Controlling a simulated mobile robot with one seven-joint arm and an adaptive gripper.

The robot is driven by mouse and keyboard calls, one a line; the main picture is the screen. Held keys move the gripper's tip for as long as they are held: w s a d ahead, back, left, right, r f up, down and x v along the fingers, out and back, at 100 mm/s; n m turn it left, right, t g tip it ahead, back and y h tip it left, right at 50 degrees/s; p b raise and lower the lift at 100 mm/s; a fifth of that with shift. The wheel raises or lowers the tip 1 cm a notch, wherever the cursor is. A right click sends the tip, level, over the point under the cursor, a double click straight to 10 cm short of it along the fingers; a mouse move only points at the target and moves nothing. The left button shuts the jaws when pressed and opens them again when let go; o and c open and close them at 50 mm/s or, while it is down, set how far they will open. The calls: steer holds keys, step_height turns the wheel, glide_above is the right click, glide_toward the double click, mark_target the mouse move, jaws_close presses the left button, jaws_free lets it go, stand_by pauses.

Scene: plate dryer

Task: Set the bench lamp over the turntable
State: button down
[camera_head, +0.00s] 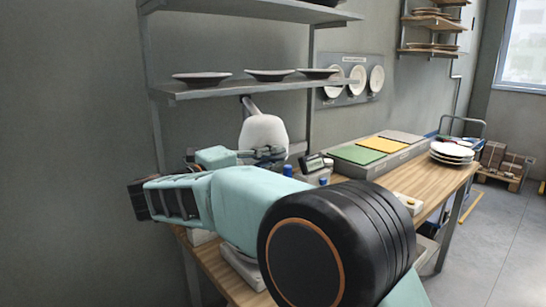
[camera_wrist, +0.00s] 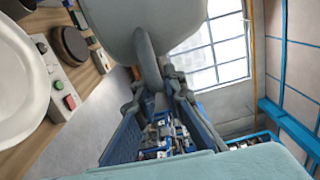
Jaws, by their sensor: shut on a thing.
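The bench lamp's pale rounded shade (camera_head: 264,132) hangs under the lower shelf in the head view, on a grey arm (camera_head: 248,104). In the wrist view the grey shade (camera_wrist: 190,18) fills the top, with a grey handle-like bar (camera_wrist: 148,62) running down from it. My gripper (camera_wrist: 156,98) is shut on that bar; in the head view my gripper (camera_head: 268,154) is at the shade's lower edge. A white plate (camera_wrist: 14,85) shows at the left of the wrist view. I cannot tell whether it rests on the turntable. My arm hides much of the bench in the head view.
The wooden bench (camera_head: 420,181) carries a case with green and yellow pads (camera_head: 357,154) and a plate stack (camera_head: 452,151). A shelf (camera_head: 215,90) with several dark dishes is above the lamp. A button box (camera_wrist: 58,84) and dark round knob (camera_wrist: 69,44) stand beside the plate.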

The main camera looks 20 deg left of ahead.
steer(key=shift+r, duration=0.2)
steer(key=c, duration=2)
jaws_free()
steer(key=shift+f, duration=0.1)
steer(key=shift+a, duration=0.1)
steer(key=v, duration=1.2)
steer(key=shift+w, duration=0.1)
